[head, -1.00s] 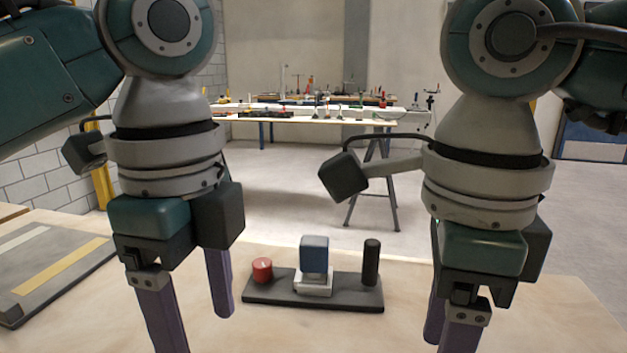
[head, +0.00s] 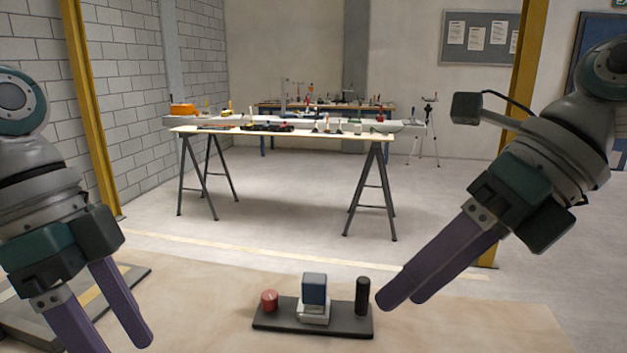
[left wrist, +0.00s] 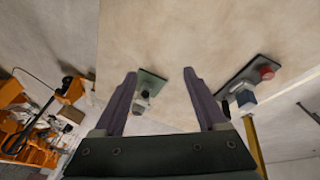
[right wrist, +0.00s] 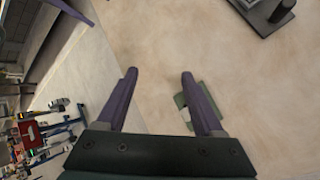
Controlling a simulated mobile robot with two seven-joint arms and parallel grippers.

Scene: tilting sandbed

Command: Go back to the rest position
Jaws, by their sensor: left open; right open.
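My left gripper (head: 122,345) is at the lower left of the head view, its purple fingers spread and pointing down; one fingertip runs off the bottom edge. In the left wrist view its fingers (left wrist: 159,74) are apart with nothing gripped. My right gripper (head: 402,302) is on the right, tilted so its fingers point down and left, in the picture just right of the black post. In the right wrist view its fingers (right wrist: 158,74) are apart and empty.
On the pale table (head: 210,310) stands a black base (head: 285,326) with a red knob (head: 269,300), a blue block (head: 314,289) and a black post (head: 362,297). A grey board (head: 30,330) lies at left. A green plate (left wrist: 153,80) shows in the left wrist view. A trestle table (head: 280,134) stands behind.

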